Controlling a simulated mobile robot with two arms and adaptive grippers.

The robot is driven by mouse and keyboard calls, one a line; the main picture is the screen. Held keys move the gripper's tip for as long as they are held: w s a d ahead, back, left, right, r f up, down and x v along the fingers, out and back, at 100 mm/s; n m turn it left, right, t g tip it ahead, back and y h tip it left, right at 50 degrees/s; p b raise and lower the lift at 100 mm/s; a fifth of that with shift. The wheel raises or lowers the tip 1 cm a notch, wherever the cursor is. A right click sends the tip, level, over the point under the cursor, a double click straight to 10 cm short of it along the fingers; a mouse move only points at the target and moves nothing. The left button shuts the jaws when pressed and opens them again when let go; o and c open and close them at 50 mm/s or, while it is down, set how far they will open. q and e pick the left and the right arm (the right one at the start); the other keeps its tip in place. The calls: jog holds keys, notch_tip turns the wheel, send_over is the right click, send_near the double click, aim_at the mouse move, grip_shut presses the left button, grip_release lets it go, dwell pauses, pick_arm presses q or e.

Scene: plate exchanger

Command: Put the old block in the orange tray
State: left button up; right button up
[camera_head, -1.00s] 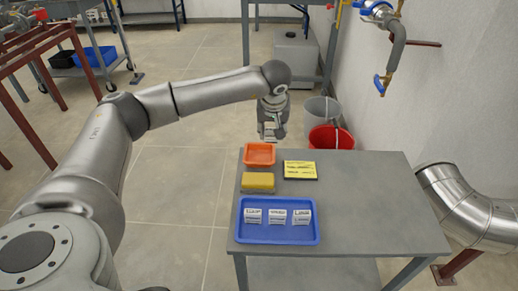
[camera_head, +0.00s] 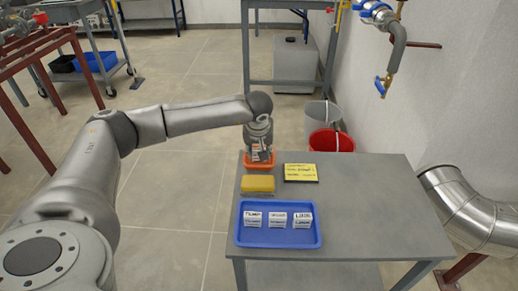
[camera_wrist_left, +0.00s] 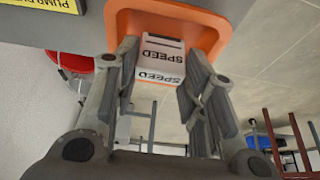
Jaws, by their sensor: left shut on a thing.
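My left gripper (camera_head: 260,151) is at the orange tray (camera_head: 261,166) on the far left corner of the grey table. The blue tray (camera_head: 280,242) holds three white labelled blocks (camera_head: 277,219) in a row. My right gripper is not in view.
A yellow sponge-like block (camera_head: 258,183) lies between the two trays. A yellow sign (camera_head: 300,172) lies right of the orange tray. The right side of the table (camera_head: 375,205) is clear. A red bucket (camera_head: 331,140) stands behind the table, and a pipe (camera_head: 465,210) runs at the right.

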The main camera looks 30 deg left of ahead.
pick_arm(q)
jog(key=shift+f, duration=0.2)
jog(key=o, duration=1)
jog(key=shift+r, duration=0.1)
jog(key=shift+s+d+r, duration=0.1)
jog(key=shift+r, duration=0.4)
jog(key=p+v, duration=0.2)
jog(key=v, duration=0.9)
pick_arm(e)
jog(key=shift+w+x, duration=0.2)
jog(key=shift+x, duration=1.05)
pick_arm(q)
jog(key=shift+r, duration=0.1)
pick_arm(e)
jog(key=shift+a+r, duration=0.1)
